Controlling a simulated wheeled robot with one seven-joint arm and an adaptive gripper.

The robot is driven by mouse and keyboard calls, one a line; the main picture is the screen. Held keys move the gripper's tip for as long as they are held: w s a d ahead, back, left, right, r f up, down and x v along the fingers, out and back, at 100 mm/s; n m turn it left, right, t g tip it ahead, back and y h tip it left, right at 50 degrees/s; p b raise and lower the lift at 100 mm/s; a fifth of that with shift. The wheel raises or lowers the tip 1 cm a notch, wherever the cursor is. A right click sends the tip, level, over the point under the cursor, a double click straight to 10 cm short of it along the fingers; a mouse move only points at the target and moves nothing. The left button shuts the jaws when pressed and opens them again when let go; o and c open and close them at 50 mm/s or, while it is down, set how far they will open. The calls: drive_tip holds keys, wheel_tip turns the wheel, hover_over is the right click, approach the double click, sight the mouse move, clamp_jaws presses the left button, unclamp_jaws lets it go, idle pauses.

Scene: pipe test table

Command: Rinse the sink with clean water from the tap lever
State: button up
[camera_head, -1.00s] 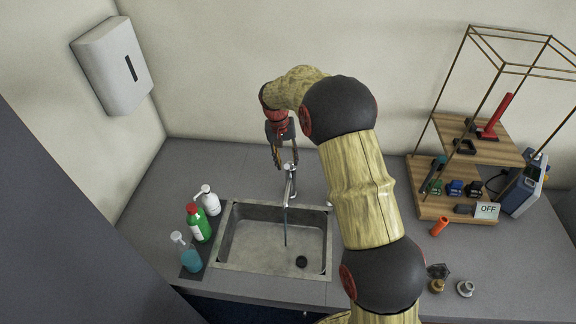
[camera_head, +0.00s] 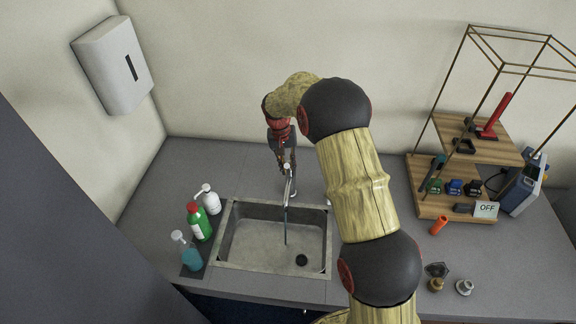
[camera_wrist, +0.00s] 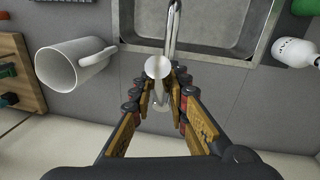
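The metal sink (camera_head: 233,262) is set in the counter, with a dark round drain in its floor. The tap (camera_head: 289,182) stands at its back edge, and a thin bluish stream, seemingly water, falls from the spout into the basin. In the wrist view the tap's pale round lever knob (camera_wrist: 158,67) is at my fingertips, with the spout (camera_wrist: 172,25) beyond it. My gripper (camera_head: 287,164) is above and behind the tap; its fingers (camera_wrist: 163,82) are on either side of the lever, with a narrow gap. Whether they press on it is unclear.
A white mug (camera_wrist: 72,64) is beside the tap. A wooden rack (camera_head: 432,208) and small fittings (camera_head: 464,288) are on the right.

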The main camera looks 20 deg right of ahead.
clamp_jaws()
idle(0.3)
drive_tip(key=f+b, duration=0.1)
drive_tip(key=b, duration=0.1)
drive_tip(key=s+t+b, duration=0.1)
drive_tip(key=b, duration=0.2)
drive_tip(key=shift+s+a+f+t+h, duration=0.1)
drive_tip(key=shift+a+f+t+h, duration=0.2)
drive_tip(key=shift+f, duration=0.1)
drive_tip(key=b, duration=0.3)
drive_tip(key=s+f+t+b, duration=0.1)
drive_tip(key=b, duration=0.2)
drive_tip(key=shift+a+f+t+h+b, duration=0.2)
drive_tip(key=shift+f+t+h+b, duration=0.1)
drive_tip(key=shift+b, duration=0.1)
drive_tip(key=t+b, duration=0.1)
drive_tip(key=b, duration=0.3)
drive_tip(key=f+b, duration=0.1)
drive_tip(key=b, duration=0.2)
drive_tip(key=shift+s+a+f+t+h+b, duration=0.1)
drive_tip(key=shift+s+f+t+h+b, duration=0.2)
drive_tip(key=shift+s+t+h+b, duration=0.1)
drive_tip(key=o, duration=0.6)
unclamp_jaws()
drive_tip(key=shift+c, duration=0.2)
drive_tip(key=shift+r, duration=0.1)
